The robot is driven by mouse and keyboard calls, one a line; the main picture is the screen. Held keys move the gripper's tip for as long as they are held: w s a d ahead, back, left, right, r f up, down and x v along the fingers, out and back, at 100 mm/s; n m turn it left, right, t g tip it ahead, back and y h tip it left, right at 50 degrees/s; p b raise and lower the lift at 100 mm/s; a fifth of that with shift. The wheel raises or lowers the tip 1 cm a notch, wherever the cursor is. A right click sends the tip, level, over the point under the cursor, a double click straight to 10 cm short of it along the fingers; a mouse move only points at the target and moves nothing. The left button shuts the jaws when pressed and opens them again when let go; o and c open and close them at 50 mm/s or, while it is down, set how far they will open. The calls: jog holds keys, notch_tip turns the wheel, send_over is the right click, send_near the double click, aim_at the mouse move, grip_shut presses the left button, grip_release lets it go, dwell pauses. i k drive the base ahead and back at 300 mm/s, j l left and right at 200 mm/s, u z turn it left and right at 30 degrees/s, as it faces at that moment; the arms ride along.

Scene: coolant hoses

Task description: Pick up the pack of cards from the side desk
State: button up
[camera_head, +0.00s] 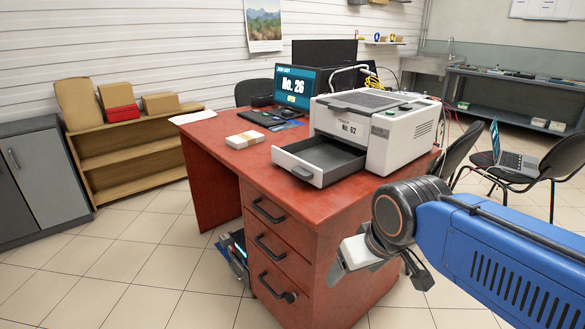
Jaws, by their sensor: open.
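A small pale block with a light brown side, which looks like the pack of cards (245,140), lies flat on the red desk (215,128). It sits left of the white machine, near the front edge of the desk top. I cannot read any marking on it. My gripper (342,272) is at lower right, in front of the desk and well apart from the pack. It points down and left. Its jaws are open with nothing seen between them, and part of them is hidden by the wrist.
A white machine (400,138) labelled No. 62 stands on the desk with its tray (318,158) pulled out beside the pack. Behind are a monitor (291,86) and dark flat items. Chairs (545,165) stand at right. Tiled floor (150,255) is clear at front left.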

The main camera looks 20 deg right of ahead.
aim_at(240, 141)
jog(key=i+j+z, duration=0.1)
jog(key=j+z, duration=0.15)
jog(key=z, duration=0.15)
jog(key=i+j+z, duration=0.1)
jog(key=j+z, duration=0.15)
jog(key=z, duration=0.2)
jog(key=j+z, duration=0.5)
jog(key=j, duration=0.5)
jog(key=j+z, duration=0.1)
jog(key=j, duration=0.55)
jog(key=k+j+z, duration=0.1)
jog(key=j, duration=0.5)
jog(key=k+j+z, duration=0.1)
jog(key=j, duration=0.5)
